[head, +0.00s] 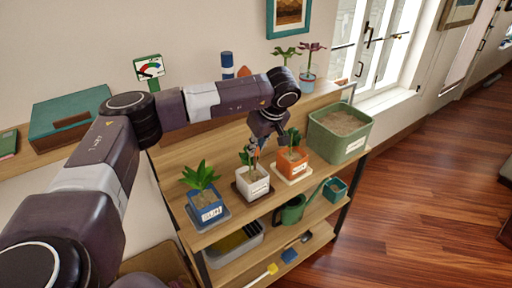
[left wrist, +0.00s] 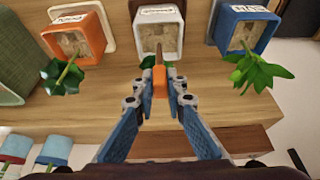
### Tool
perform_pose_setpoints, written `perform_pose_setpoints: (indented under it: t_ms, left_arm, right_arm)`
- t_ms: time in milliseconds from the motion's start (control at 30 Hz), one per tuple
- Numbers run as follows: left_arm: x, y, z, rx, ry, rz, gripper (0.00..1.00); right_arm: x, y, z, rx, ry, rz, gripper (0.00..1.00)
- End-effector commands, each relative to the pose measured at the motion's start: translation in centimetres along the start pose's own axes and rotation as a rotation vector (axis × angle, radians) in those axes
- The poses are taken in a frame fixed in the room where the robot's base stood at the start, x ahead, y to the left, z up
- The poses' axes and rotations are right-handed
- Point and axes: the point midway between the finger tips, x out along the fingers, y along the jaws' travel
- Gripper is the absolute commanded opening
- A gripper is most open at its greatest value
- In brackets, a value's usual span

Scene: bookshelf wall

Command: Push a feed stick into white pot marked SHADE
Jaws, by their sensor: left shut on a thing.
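The white pot (head: 254,188) stands on the top board of the wooden shelf, between a blue pot and an orange pot. Its label is too small to read surely. In the left wrist view the white pot (left wrist: 158,16) shows at top centre, with brown soil inside. My left gripper (head: 254,150) is above the white pot, pointing down. In the left wrist view my left gripper (left wrist: 160,88) is shut on the orange end of a feed stick (left wrist: 160,82). The stick's brown shaft points toward the pot's soil; I cannot tell whether it touches. My right gripper is not in view.
The blue pot (head: 208,213) with a leafy plant stands left of the white pot. The orange pot (head: 292,162) with a plant stands right, close by. A green planter (head: 340,143) fills the shelf's right end. A green watering can (head: 290,212) is on the board below.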

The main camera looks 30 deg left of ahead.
Motion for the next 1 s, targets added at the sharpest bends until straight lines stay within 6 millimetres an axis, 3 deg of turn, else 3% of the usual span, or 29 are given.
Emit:
perform_pose_setpoints:
  t_ms: [567,1000]
  left_arm:
    - [0.1,0.0,0.1,0.000,0.000,0.000,0.00]
    - [1.2,0.0,0.5,0.000,0.000,0.000,0.00]
  right_arm:
    - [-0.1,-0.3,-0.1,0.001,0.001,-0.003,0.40]
    - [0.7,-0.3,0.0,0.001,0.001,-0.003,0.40]
